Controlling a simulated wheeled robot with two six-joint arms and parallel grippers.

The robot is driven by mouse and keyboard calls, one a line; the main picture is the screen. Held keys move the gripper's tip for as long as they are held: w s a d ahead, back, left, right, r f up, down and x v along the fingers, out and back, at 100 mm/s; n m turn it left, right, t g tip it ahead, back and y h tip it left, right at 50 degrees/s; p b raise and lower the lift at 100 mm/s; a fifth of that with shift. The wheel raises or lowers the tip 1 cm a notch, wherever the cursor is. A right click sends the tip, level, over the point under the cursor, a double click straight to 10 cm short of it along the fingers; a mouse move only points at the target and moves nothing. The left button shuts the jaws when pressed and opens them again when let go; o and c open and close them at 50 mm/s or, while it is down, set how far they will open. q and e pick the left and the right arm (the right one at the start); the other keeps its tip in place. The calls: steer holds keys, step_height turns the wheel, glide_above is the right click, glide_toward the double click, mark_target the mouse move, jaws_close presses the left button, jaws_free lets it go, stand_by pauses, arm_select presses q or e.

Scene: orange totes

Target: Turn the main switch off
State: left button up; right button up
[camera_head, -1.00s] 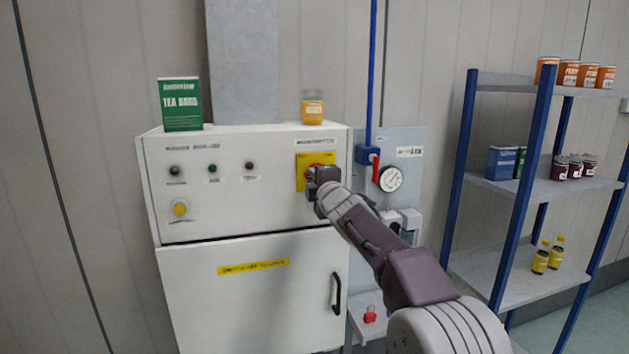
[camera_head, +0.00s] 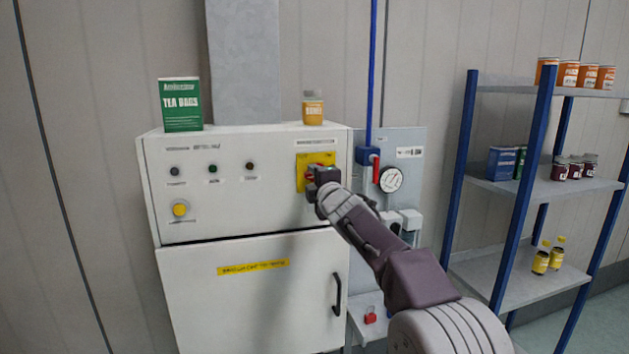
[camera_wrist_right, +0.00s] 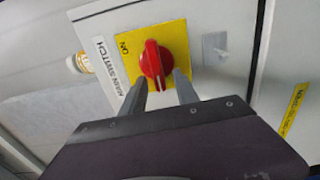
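The main switch is a red rotary knob (camera_wrist_right: 155,60) on a yellow plate (camera_wrist_right: 127,64), beside a MAIN SWITCH label (camera_wrist_right: 108,62). The plate also shows in the head view (camera_head: 318,158) at the upper right of the white cabinet's front. My right gripper (camera_wrist_right: 163,80) is at the knob, with its two fingers apart and their tips near either side of the knob's lower part in the wrist view. A clear grip on the knob's raised bar is not visible. The word ON shows on the plate's left part in that view. In the head view my gripper partly hides the knob. My left gripper is not in view.
The white cabinet (camera_head: 215,300) carries a tea box (camera_head: 181,105) and a honey jar (camera_head: 312,108) on top. Right of the switch are a red-handled valve (camera_head: 375,168) and a gauge (camera_head: 390,179). A blue shelf rack (camera_head: 520,200) stands at right.

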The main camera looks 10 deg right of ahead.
steer(key=s+b, duration=0.2)
steer(key=s, duration=0.7)
steer(key=shift+d, duration=0.15)
steer(key=s+f+m+g+h+p, duration=0.1)
steer(key=s+f+m+g, duration=0.3)
steer(key=f, duration=0.9)
steer(key=s+f+m+g+p, duration=0.2)
steer(key=s+f+m+g, duration=0.15)
steer(key=f, duration=0.95)
steer(key=s+f+m+g, duration=0.4)
steer(key=s+f, duration=0.4)
steer(key=s, duration=0.3)
steer(key=s+f+m+g, duration=0.5)
steer(key=s+f+m, duration=0.2)
steer(key=s, duration=0.5)
steer(key=shift+a+f+y, duration=0.25)
steer(key=shift+f+y, duration=0.05)
steer(key=shift+f, duration=0.45)
